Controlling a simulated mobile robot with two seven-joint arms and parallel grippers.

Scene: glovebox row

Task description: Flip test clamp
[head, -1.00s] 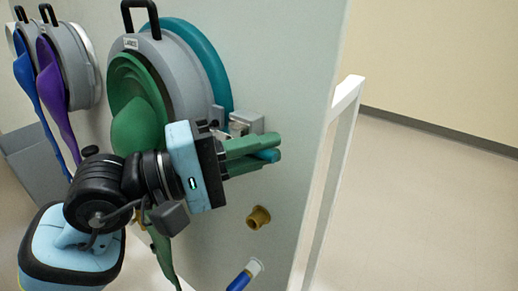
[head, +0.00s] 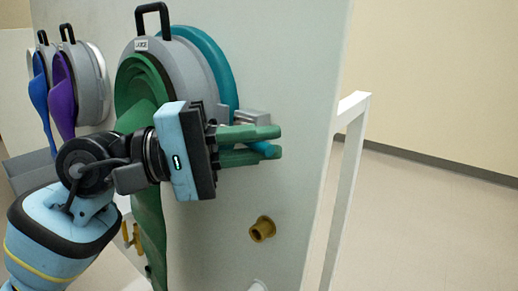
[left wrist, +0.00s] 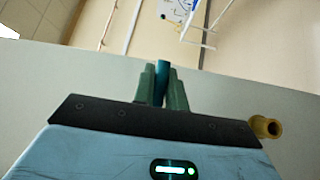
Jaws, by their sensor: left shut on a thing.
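The test clamp sits at the right edge of the large round port on the pale panel. Its grey metal bracket (head: 252,117) shows just above my fingers, and its teal lever (head: 267,150) sticks out to the right between them. My left gripper (head: 262,142) has green fingers shut on the teal lever. In the left wrist view, the teal lever (left wrist: 161,75) stands between the two fingers of my left gripper (left wrist: 162,85). The gripper and arm hide the clamp's lower part and how the lever joins it. My right gripper is not in view.
The grey port (head: 190,75) has a teal ring (head: 222,65), a black handle and a hanging green glove (head: 150,215). A brass fitting (head: 262,229) juts from the panel below my gripper. Smaller ports with blue and purple gloves are at left. A white frame post (head: 338,190) stands right.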

